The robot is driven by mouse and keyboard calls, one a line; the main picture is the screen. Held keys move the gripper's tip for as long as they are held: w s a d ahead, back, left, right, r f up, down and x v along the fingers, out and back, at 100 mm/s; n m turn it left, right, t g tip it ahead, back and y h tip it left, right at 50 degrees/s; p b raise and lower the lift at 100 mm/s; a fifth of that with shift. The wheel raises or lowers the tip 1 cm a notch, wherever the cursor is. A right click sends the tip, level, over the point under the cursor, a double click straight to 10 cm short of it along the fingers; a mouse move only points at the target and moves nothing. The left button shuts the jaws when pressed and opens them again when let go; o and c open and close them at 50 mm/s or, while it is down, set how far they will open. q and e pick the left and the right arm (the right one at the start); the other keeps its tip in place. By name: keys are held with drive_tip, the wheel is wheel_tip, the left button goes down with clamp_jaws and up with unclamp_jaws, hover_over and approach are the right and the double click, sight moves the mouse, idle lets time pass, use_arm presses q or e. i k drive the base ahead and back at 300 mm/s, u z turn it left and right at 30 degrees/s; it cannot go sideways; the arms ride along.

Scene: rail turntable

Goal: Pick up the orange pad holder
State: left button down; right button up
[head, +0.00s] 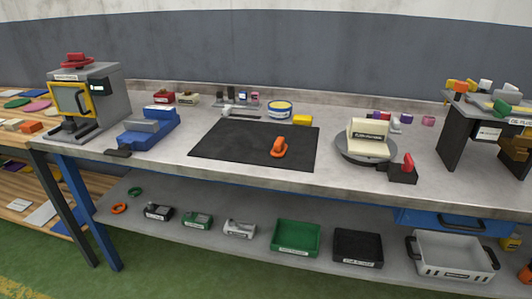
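An orange piece with a raised handle-like shape, which looks like the orange pad holder (279,147), lies on the right part of the black mat (225,148) on the grey workbench. Nothing covers it, and no gripper is near it. Neither of my grippers shows in the head view.
A yellow block (301,120) and a round tin (279,109) stand behind the mat. A blue vise-like fixture (152,128) is to the left. A turntable (366,148) bearing a cream block (369,134) is to the right. Most of the mat is clear.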

sight(279, 149)
drive_tip(key=u, duration=1.7)
drive_tip(key=i, duration=1.35)
drive_tip(key=z, duration=0.15)
